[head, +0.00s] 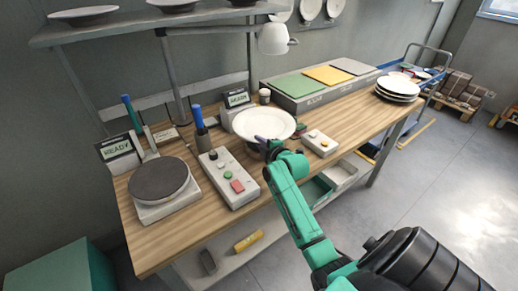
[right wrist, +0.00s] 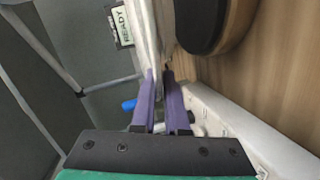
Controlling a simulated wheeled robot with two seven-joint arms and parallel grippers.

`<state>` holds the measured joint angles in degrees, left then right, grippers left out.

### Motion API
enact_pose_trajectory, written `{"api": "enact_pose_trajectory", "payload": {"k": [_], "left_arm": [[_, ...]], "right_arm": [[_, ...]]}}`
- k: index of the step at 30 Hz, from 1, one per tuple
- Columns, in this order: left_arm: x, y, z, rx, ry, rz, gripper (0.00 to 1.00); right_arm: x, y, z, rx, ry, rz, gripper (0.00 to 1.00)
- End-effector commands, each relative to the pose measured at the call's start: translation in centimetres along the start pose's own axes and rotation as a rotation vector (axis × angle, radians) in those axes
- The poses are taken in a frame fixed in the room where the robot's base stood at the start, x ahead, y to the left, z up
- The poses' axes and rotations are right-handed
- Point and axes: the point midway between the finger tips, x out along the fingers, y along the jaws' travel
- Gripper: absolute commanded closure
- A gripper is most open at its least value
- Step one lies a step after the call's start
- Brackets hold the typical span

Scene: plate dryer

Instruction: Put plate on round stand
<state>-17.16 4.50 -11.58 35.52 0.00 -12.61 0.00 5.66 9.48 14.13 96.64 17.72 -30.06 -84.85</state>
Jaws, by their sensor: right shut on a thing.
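A white plate (head: 262,122) is held out over the right part of the bench. My right gripper (head: 268,141), with purple fingers, is shut on its near rim. In the right wrist view, the fingers (right wrist: 160,80) pinch the plate (right wrist: 147,30), seen edge-on. A dark round disc (right wrist: 207,18) lies beside the plate in that view, with a gap between them. In the head view, the plate largely hides what is under it. A grey round stand (head: 159,179) on a white base stands empty at the bench's left. My left gripper is out of view.
A white control box (head: 228,178) lies between the stand and the plate, with a blue-handled tool (head: 199,120) behind it. A small switch box (head: 320,142) is to the right. Stacked plates (head: 398,88) stand far right. A lamp (head: 275,40) hangs above.

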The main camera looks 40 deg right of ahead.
Motion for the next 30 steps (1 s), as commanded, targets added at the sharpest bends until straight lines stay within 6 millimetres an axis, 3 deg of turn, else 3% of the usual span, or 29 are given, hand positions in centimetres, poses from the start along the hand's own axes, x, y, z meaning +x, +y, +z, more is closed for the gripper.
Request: {"api": "enact_pose_trajectory", "payload": {"k": [7, 18, 19, 21, 30], "left_arm": [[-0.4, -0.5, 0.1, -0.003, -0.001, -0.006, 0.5], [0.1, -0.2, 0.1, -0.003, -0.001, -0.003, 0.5], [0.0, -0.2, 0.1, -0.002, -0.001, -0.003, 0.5], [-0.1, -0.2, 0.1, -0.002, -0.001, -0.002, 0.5], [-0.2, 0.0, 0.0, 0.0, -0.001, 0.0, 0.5]], "right_arm": [[1.0, -3.3, 1.0, -0.003, -0.001, 0.007, 1.0], [1.2, -4.0, 1.2, -0.004, -0.001, 0.009, 1.0], [1.2, -4.2, 1.2, -0.001, -0.001, 0.002, 0.77], [1.2, -4.1, 1.2, -0.001, -0.001, 0.001, 0.58], [1.1, -4.0, 1.1, 0.0, -0.001, 0.002, 0.58]]}}
